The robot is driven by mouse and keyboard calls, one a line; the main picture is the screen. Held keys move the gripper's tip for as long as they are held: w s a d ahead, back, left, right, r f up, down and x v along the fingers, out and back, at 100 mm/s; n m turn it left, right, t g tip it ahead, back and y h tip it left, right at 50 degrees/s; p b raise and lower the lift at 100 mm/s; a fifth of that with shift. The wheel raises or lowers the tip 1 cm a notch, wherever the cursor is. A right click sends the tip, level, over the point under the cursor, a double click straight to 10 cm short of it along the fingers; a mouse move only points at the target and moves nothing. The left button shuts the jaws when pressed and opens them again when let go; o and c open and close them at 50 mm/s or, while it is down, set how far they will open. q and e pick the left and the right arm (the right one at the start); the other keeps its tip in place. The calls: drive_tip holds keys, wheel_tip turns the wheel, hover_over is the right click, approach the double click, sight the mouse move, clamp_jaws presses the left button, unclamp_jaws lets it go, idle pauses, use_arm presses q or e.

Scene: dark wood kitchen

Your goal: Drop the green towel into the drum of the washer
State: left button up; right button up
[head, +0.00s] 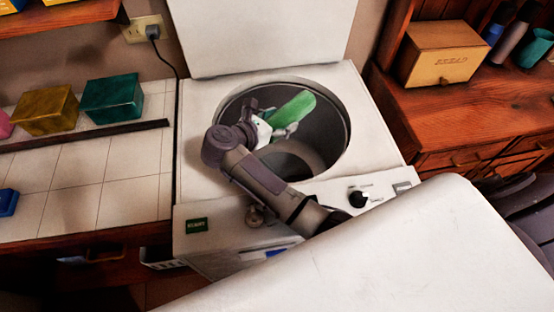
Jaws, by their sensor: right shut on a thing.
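The green towel (295,108) is a small bright green piece over the round opening of the washer. My right gripper (282,129) is shut on the towel, above the drum. The washer (195,160) is a white top-loader with its lid (260,35) raised at the back. The drum (325,145) shows as a grey, round, open space, partly hidden by my right arm. I cannot tell how deep the towel sits relative to the rim. My left gripper is not in view.
A white tiled counter (105,190) on the left bears a yellow box (45,111) and a teal box (112,98). A wooden cabinet (500,105) on the right holds a bread box (440,53). A control knob (358,198) is on the washer's front.

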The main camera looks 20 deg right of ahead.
drive_tip(key=o, duration=1.3)
